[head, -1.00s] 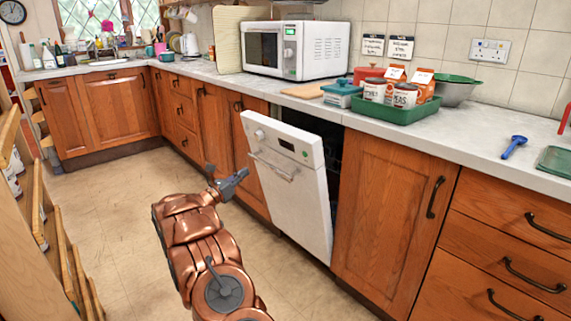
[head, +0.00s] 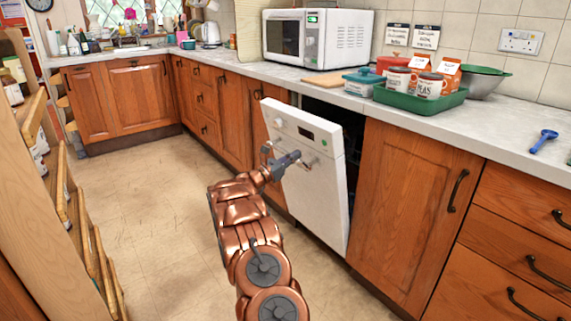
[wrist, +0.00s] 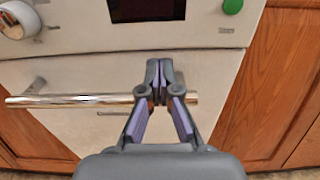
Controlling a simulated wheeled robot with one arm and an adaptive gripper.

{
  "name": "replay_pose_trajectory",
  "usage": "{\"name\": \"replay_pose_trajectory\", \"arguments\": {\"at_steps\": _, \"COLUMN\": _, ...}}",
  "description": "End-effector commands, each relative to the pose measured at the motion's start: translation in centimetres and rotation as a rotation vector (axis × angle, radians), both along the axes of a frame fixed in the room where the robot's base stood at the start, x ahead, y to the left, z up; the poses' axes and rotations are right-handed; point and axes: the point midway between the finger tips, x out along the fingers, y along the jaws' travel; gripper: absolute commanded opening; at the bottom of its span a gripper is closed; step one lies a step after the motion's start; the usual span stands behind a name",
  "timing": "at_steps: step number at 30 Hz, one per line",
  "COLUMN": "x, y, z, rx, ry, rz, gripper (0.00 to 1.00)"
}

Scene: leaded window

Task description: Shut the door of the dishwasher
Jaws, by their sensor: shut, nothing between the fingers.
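The dishwasher door (head: 318,200) is a white panel standing partly open. Its top leans out from the cabinet line, with a dark gap (head: 352,132) behind it. In the wrist view the door front (wrist: 75,62) fills much of the picture, with a chrome bar handle (wrist: 60,101), a dark display (wrist: 147,9) and a green button (wrist: 232,6). My gripper (head: 296,157) is shut and empty at the upper front of the door by the handle. Its fingertips (wrist: 158,66) overlap the handle's right part in the wrist view. I cannot tell whether they touch the door.
Wooden cabinets (head: 410,200) flank the dishwasher under a pale worktop (head: 510,130). Wooden shelves (head: 60,200) stand at left. The floor (head: 160,200) between is clear.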

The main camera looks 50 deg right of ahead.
Motion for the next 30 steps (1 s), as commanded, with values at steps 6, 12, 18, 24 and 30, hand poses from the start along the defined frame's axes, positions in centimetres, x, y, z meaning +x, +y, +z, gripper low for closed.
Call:
{"name": "replay_pose_trajectory", "arguments": {"at_steps": 6, "x": -0.9, "y": -2.8, "z": 0.7, "rx": -0.003, "ry": -0.004, "rz": -0.003, "gripper": 0.0}}
{"name": "replay_pose_trajectory", "arguments": {"at_steps": 12, "x": -1.2, "y": -4.1, "z": 1.1, "rx": -0.001, "ry": -0.001, "rz": -0.002, "gripper": 0.0}}
{"name": "replay_pose_trajectory", "arguments": {"at_steps": 18, "x": -1.2, "y": -4.4, "z": 1.2, "rx": -0.001, "ry": -0.001, "rz": 0.0, "gripper": 0.0}}
{"name": "replay_pose_trajectory", "arguments": {"at_steps": 24, "x": -1.2, "y": -4.4, "z": 1.1, "rx": 0.0, "ry": -0.001, "rz": 0.0, "gripper": 0.0}}
{"name": "replay_pose_trajectory", "arguments": {"at_steps": 30, "x": -0.7, "y": -4.8, "z": 1.3, "rx": 0.021, "ry": -0.01, "rz": 0.007, "gripper": 0.0}}
